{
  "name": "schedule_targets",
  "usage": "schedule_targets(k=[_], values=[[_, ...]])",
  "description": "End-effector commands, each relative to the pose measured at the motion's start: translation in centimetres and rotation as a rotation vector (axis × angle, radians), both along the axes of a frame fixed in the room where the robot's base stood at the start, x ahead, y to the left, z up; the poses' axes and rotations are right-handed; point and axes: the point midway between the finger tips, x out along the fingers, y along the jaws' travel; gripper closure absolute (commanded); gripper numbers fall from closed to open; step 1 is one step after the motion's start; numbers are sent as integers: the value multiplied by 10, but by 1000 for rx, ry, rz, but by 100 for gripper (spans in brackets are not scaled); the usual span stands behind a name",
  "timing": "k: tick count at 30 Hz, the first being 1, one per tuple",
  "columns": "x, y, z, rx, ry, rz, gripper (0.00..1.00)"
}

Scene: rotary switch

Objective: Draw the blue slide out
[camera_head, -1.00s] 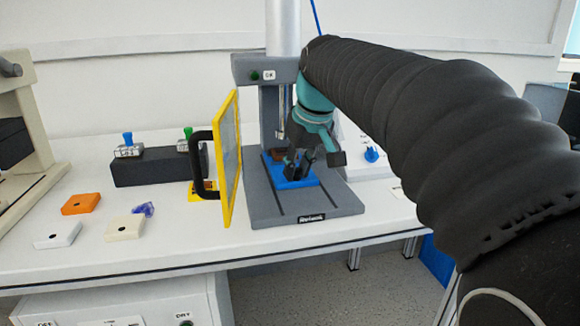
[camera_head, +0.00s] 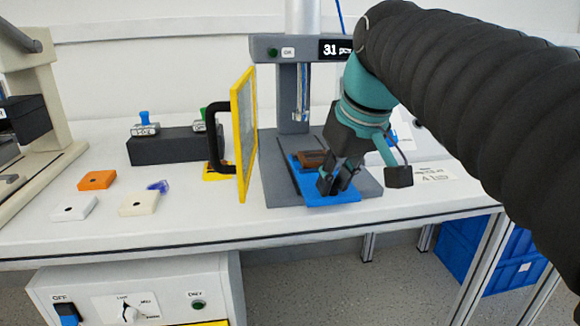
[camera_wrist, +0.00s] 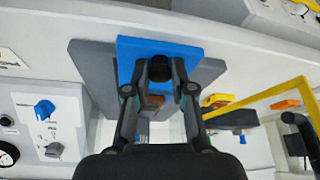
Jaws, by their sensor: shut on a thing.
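The blue slide (camera_head: 345,195) is a flat plate on the grey base of the press-like machine (camera_head: 272,180). It extends forward to the front edge of that base. A brown block (camera_head: 312,158) sits on the slide behind my gripper. My gripper (camera_head: 338,180) is at the front part of the slide, shut on a dark knob there. In the wrist view the blue slide (camera_wrist: 160,52) lies ahead of the fingers, with the dark knob (camera_wrist: 160,70) between the fingertips (camera_wrist: 160,88).
A yellow-framed door (camera_head: 243,135) with a black handle stands open left of the machine. Orange (camera_head: 97,180) and pale blocks (camera_head: 139,203) lie on the white table farther left. A dark box (camera_head: 165,148) with small switches stands behind them. A blue crate (camera_head: 500,255) is below the table.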

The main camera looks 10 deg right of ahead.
Motion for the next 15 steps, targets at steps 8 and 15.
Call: schedule_targets(k=[8,15], values=[[-6,0,0,-2,3,0,100],[-6,0,0,-2,3,0,51]])
